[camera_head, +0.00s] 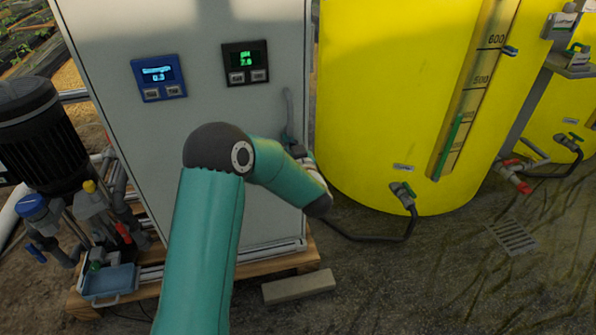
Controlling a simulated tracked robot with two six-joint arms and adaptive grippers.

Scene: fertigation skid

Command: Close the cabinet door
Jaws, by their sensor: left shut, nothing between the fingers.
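The pale grey cabinet door (165,120) fills the upper left of the head view, with a blue display and a black display on its face. A grey upright handle (288,112) is near its right edge. The door looks flush or nearly flush with the cabinet; I cannot tell whether a gap remains. My left arm rises from the bottom and bends right across the door. My left gripper (296,150) is shut and empty, beside the lower end of the handle and partly hidden by my wrist. I cannot tell whether it touches. My right gripper is out of view.
The cabinet stands on a wooden pallet (280,266), with a loose block (299,287) in front. A black pump (42,135) and pipework crowd the left. A yellow tank (390,90) stands close on the right. The ground at lower right is open, with a drain grate (513,237).

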